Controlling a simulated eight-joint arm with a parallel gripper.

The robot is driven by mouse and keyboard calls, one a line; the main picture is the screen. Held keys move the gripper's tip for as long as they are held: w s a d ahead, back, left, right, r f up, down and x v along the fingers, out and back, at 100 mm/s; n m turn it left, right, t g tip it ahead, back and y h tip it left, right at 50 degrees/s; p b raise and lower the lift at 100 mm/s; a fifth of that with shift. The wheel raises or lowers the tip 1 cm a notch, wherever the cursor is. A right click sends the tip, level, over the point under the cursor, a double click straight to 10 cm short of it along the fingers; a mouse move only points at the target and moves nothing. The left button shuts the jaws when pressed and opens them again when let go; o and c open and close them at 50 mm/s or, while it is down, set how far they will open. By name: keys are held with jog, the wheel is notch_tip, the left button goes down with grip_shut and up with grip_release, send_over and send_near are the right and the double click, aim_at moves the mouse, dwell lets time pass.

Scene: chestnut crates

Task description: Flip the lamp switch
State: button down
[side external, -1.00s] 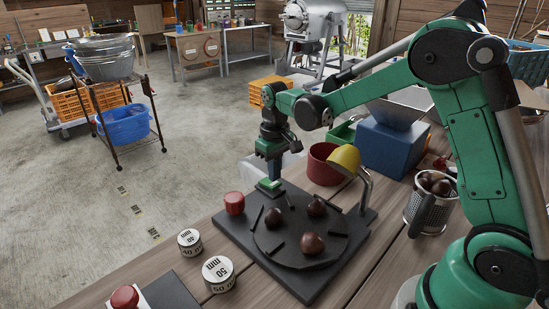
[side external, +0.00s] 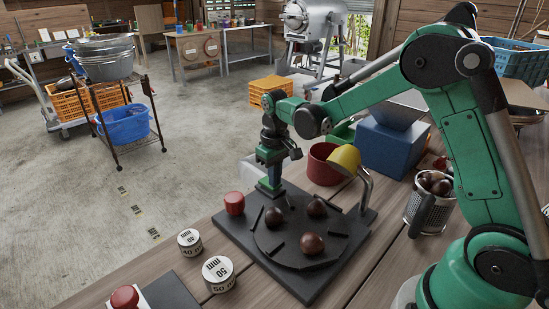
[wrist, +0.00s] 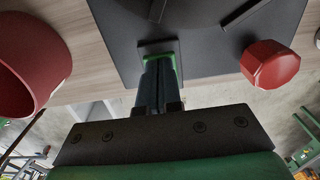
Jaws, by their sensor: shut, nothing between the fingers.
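A green switch (side external: 264,191) on a small dark base sits at the back left corner of a dark square board (side external: 312,284). My gripper (side external: 270,187) points straight down onto the switch with its fingers together and empty. In the wrist view, the fingertips (wrist: 160,60) overlap the green switch (wrist: 151,57) and hide most of it. They look to be at or against it; firm contact and the switch's tilt cannot be told. The lamp (side external: 343,159) has a yellow shade on a bent metal neck at the board's right. No glow shows.
A red knob (side external: 234,204) stands just left of the switch, and a red pot (side external: 322,165) behind. Brown balls lie on the board's round plate (side external: 270,240). White weights (side external: 218,273), a blue box (side external: 392,147) and a metal basket (side external: 418,211) surround the board.

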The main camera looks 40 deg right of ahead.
jog(key=shift+f, duration=0.1)
jog(key=shift+r, duration=3.55)
jog(key=shift+s+a+r, duration=0.1)
jog(key=shift+s+r, duration=0.15)
jog(key=s+a+r+t, duration=0.2)
jog(key=s+a+t, duration=0.2)
jog(key=s+t, duration=0.3)
jog(key=shift+s+a, duration=0.15)
jog(key=shift+s, duration=2.15)
